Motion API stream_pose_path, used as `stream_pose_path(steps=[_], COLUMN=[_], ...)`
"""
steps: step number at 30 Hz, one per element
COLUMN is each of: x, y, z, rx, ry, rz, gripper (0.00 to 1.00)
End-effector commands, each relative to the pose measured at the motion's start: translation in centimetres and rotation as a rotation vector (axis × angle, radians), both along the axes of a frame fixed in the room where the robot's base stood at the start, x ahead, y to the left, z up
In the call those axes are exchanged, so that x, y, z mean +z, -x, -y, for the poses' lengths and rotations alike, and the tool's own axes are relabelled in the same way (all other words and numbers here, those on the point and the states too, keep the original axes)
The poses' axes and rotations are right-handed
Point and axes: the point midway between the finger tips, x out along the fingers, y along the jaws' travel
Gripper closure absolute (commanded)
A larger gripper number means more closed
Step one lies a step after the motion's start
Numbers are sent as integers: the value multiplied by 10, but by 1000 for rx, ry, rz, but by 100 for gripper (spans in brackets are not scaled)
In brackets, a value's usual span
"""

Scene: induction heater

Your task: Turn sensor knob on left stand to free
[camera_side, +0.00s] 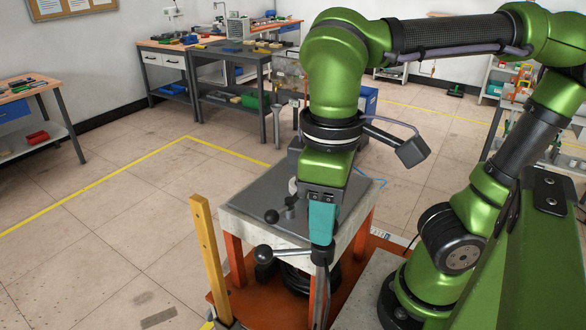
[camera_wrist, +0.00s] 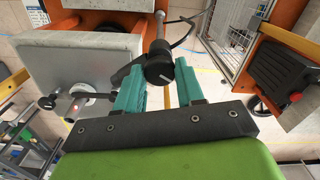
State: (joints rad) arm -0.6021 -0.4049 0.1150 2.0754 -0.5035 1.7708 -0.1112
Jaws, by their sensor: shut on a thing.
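The sensor knob (camera_wrist: 159,70) is a round black knob with a small white mark on its face. In the wrist view it sits between the tips of my gripper's two teal fingers (camera_wrist: 159,68), and the fingers are shut on it. In the side view my gripper (camera_side: 322,238) points down at the top of a dark upright post (camera_side: 320,285) at the front of the small table. The fingers hide the knob there, and I cannot read its setting.
A rod with a black ball end (camera_side: 264,254) sticks out left, close to my fingers. Behind is the grey-topped table (camera_side: 245,212) with another black-ended lever (camera_side: 271,216). A yellow upright post (camera_side: 209,260) stands at left. The floor further left is clear.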

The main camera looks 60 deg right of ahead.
Motion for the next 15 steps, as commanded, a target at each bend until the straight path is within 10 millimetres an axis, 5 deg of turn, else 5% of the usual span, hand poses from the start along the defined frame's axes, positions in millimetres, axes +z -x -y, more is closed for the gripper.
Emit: stream_pose_path(steps=[15], x=[1], y=[-1], z=[0], rx=[410], ry=[-1], rz=[4], gripper=[93])
